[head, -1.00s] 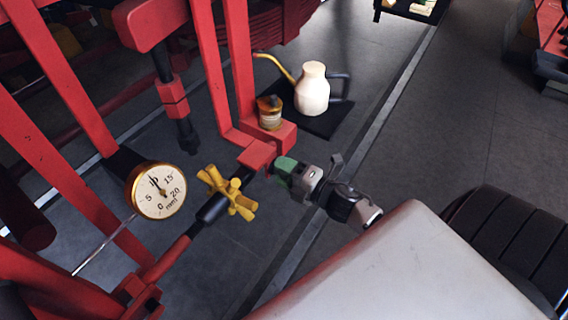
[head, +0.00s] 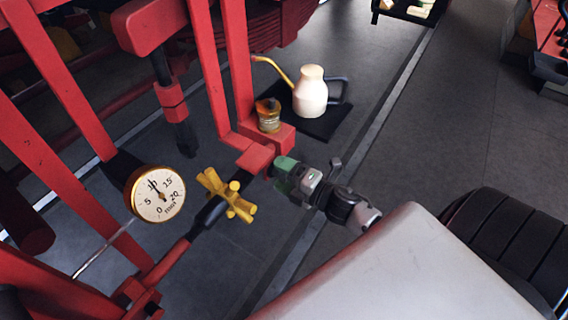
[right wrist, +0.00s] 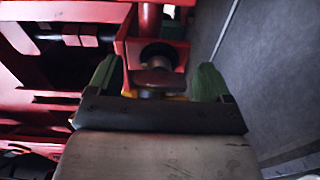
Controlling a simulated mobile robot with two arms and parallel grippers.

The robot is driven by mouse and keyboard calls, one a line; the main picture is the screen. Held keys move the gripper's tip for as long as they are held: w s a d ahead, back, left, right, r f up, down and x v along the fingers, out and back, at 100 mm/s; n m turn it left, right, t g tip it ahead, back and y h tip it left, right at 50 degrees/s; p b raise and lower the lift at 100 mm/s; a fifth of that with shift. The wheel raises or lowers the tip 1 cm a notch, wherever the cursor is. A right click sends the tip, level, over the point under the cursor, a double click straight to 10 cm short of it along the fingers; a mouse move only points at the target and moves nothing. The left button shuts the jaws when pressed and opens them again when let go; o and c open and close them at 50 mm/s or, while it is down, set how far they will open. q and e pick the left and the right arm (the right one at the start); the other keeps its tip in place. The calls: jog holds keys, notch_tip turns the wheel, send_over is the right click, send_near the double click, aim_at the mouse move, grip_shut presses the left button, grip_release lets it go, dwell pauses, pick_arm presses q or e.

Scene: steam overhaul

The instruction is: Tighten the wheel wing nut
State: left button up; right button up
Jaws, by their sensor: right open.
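My right gripper (head: 283,169) is open beside a red bracket (head: 260,152) on the frame. In the right wrist view its green fingers stand apart on either side (right wrist: 156,78) of a dark, flat-ended piece (right wrist: 155,77) that looks like the wing nut, below a red housing; I cannot tell whether they touch it. A yellow lobed hand knob (head: 226,194) sits on a black shaft left of the gripper. My left gripper is not in view.
A brass-rimmed dial gauge (head: 157,194) stands to the left among red frame bars (head: 61,133). An amber-and-cream jar (head: 268,115) and a cream oil can (head: 310,92) stand behind the gripper, the can on a black mat (head: 330,121).

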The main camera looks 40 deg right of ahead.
jog(key=shift+s, duration=0.1)
jog(key=b+v, duration=0.1)
jog(key=v, duration=0.9)
jog(key=shift+s+d+b, duration=0.15)
jog(key=shift+s+b, duration=0.1)
jog(key=shift+b, duration=0.15)
jog(key=s+d+f+m+g+h, duration=0.1)
jog(key=s+f+m+g+h, duration=0.3)
jog(key=f, duration=0.6)
jog(key=s+f+m+h, duration=0.1)
jog(key=f+m, duration=0.4)
jog(key=f, duration=0.5)
jog(key=s+d+f+m+g+h, duration=0.1)
jog(key=s+f+m+g+h, duration=0.3)
jog(key=f, duration=0.6)
jog(key=s+a+f+m+g+y, duration=0.1)
jog(key=s+a+f+m+g, duration=0.2)
jog(key=s+a+f, duration=0.2)
jog(key=s+a+f+m+g+y, duration=0.1)
jog(key=s+a+f+m+g, duration=0.3)
jog(key=s+f, duration=0.6)
jog(key=s+a, duration=0.2)
jog(key=s, duration=0.1)
jog(key=shift+s+f+g, duration=0.3)
jog(key=shift+f, duration=0.05)
